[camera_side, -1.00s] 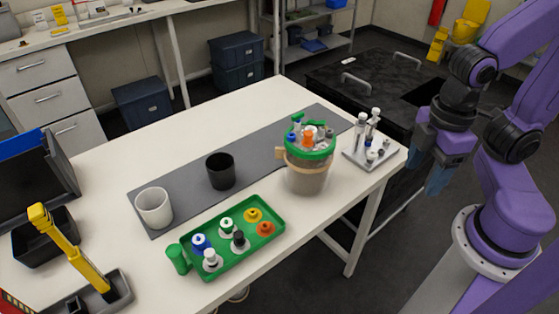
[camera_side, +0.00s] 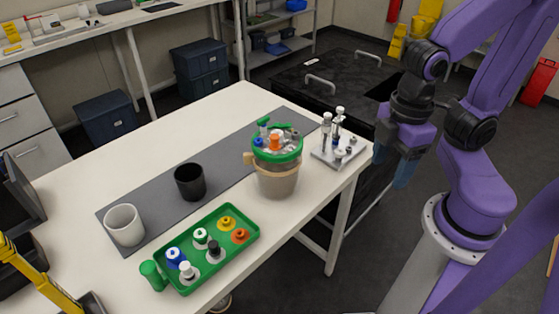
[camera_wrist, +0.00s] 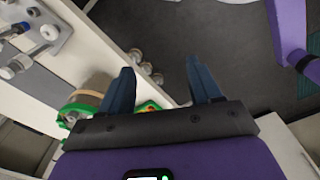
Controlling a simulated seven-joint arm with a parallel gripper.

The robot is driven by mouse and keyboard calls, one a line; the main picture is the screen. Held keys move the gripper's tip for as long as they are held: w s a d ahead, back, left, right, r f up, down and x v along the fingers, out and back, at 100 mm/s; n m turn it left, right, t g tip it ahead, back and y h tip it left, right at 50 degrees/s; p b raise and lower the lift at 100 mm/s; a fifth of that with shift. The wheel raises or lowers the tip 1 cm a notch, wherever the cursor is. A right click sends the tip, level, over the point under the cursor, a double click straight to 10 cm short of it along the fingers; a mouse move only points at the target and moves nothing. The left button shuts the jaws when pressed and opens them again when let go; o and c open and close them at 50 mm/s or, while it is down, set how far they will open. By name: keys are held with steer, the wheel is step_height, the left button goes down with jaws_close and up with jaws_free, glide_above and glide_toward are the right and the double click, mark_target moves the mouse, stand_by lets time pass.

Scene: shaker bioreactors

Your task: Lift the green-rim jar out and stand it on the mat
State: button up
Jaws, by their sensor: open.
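The green-rim jar (camera_side: 277,177) stands upright near the right end of the table in the side view. It has a tan band with a handle on its left, and several caps and fittings on top. The grey mat (camera_side: 232,160) lies behind it. My gripper (camera_side: 402,172) hangs open and empty to the right of the table's edge, apart from the jar. In the wrist view my gripper (camera_wrist: 158,78) shows two spread fingers with floor between them. Part of the green rim (camera_wrist: 80,108) shows left of the fingers there.
A white cup (camera_side: 124,225) and a black cup (camera_side: 190,182) stand on the mat. A green tray (camera_side: 247,243) with several capped bottles lies in front. A metal stand with fittings (camera_side: 322,155) sits between the jar and my gripper. The table's back left is clear.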

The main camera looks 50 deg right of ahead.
steer(key=c, duration=0.4)
step_height(320, 180, up, 14)
steer(key=f+n, duration=0.1)
steer(key=n, duration=0.5)
glide_above(276, 161)
steer(key=w+d, duration=0.4)
steer(key=f, duration=1.6)
steer(key=shift+s+d+f, duration=0.1)
steer(key=shift+d+f, duration=0.1)
steer(key=shift+f, duration=0.2)
